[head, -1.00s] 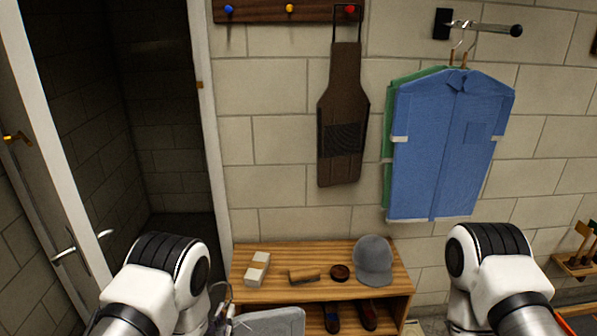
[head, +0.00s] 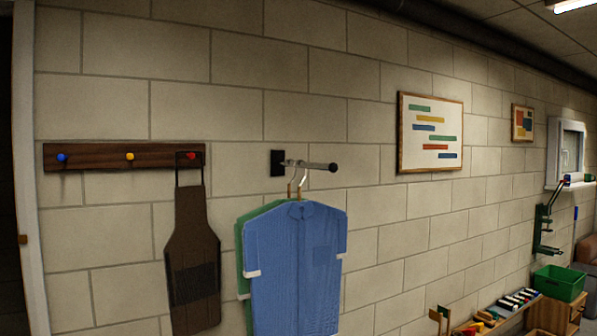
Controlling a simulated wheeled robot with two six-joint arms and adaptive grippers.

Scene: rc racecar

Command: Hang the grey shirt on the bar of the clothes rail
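The clothes rail's bar (head: 317,166) sticks out from a black wall plate (head: 277,163) and ends in a dark round knob. A blue shirt (head: 295,265) hangs from it on a hanger (head: 299,182), with a green garment (head: 242,250) behind it. The outer part of the bar near the knob looks bare. The grey shirt is not in this view. Neither of my grippers is in view.
A wooden peg board (head: 100,157) with coloured knobs is left of the bar, a dark apron (head: 193,255) hanging from its red one. Framed pictures (head: 430,132) hang to the right. A green crate (head: 560,283) stands at far right.

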